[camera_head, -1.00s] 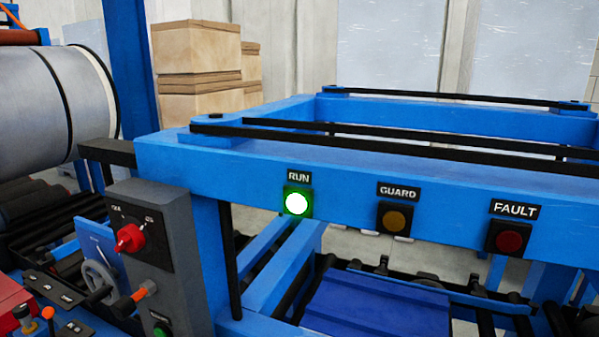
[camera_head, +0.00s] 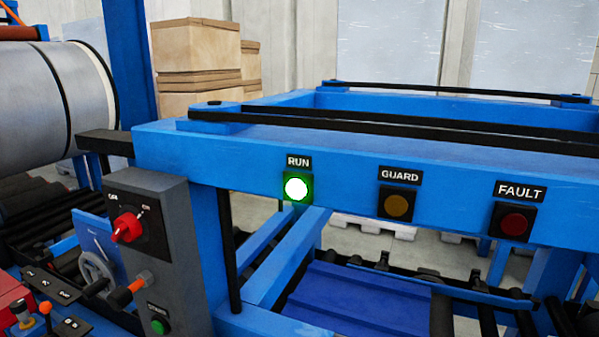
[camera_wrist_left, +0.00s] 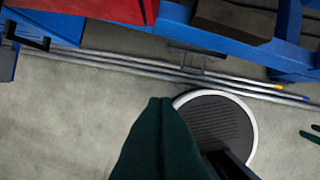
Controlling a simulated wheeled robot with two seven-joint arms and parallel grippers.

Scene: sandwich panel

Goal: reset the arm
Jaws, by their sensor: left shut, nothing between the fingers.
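My left gripper (camera_wrist_left: 161,103) shows in the left wrist view as two dark green fingers pressed together, empty, above the grey floor. It touches nothing that I can see. Neither gripper shows in the head view. At the right edge of the wrist view are small dark green prongs (camera_wrist_left: 310,136) that may be my right gripper; too little shows to tell its state. In the head view a grey control box (camera_head: 178,225) carries a red rotary knob (camera_head: 127,227) with OFF and ON marks. The RUN lamp (camera_head: 297,188) glows green; the GUARD lamp (camera_head: 397,202) and FAULT lamp (camera_head: 515,222) are dim.
A blue machine frame (camera_head: 350,155) spans the head view, with a blue panel (camera_head: 360,300) below it. A large metal roll (camera_head: 50,105) is at left, cardboard boxes (camera_head: 197,45) behind. In the wrist view pipes (camera_wrist_left: 120,63) run along the floor beside the blue frame.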

